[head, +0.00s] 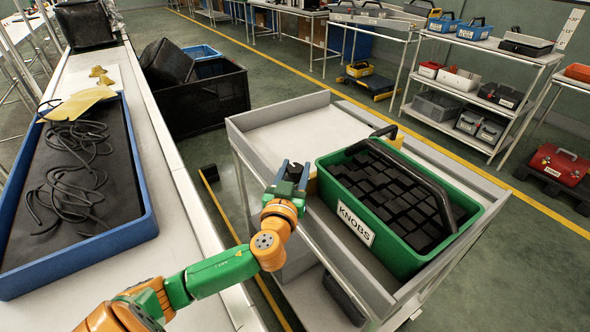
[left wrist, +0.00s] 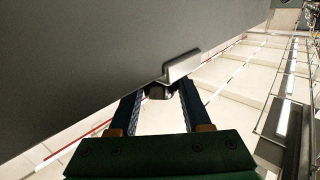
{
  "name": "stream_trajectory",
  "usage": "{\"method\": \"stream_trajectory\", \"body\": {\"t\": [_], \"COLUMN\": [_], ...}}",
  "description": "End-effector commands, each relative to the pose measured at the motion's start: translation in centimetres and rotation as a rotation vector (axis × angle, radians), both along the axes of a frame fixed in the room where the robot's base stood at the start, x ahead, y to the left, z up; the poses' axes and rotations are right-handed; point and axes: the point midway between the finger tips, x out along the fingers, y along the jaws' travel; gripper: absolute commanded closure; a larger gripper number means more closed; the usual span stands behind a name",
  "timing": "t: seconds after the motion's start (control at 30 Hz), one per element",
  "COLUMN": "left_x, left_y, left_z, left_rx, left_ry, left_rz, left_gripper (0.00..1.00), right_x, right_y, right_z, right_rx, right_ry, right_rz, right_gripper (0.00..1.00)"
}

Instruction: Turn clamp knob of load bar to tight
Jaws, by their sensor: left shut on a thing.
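My left gripper (head: 291,172) is at the near left edge of the grey cart, beside the green box. In the left wrist view my left gripper (left wrist: 160,98) has its two dark fingers closed on a small dark piece, which I take as the clamp knob (left wrist: 158,92). It sits against a large grey panel (left wrist: 90,60). A short silver bar-like piece (left wrist: 183,65) slants up to the right from it. The fingers partly hide the knob, so its turn position cannot be read. In the head view the knob is hidden by the gripper. My right gripper is out of view.
The green box labelled KNOBS (head: 356,222), full of dark blocks, stands on the grey cart (head: 290,130). A blue-rimmed tray (head: 140,190) with dark cords lies on the bench at left. A black crate (head: 205,105) stands behind. Shelves are at upper right.

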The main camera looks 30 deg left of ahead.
Motion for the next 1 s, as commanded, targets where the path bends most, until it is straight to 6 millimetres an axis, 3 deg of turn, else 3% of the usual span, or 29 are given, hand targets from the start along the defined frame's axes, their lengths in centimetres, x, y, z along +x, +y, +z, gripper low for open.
{"method": "stream_trajectory", "body": {"t": [0.37, 1.0], "left_x": [-0.1, 0.1], "left_y": [0.1, 0.3], "left_z": [-0.3, -0.2], "left_rx": [0.002, 0.007], "left_ry": [0.003, 0.004], "left_rz": [-0.149, -0.743], "left_gripper": [1.00, 1.00], "right_x": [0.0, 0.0], "right_y": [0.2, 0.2], "right_z": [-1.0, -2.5], "right_rx": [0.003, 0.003], "right_ry": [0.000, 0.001], "right_rz": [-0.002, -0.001], "right_gripper": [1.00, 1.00]}}
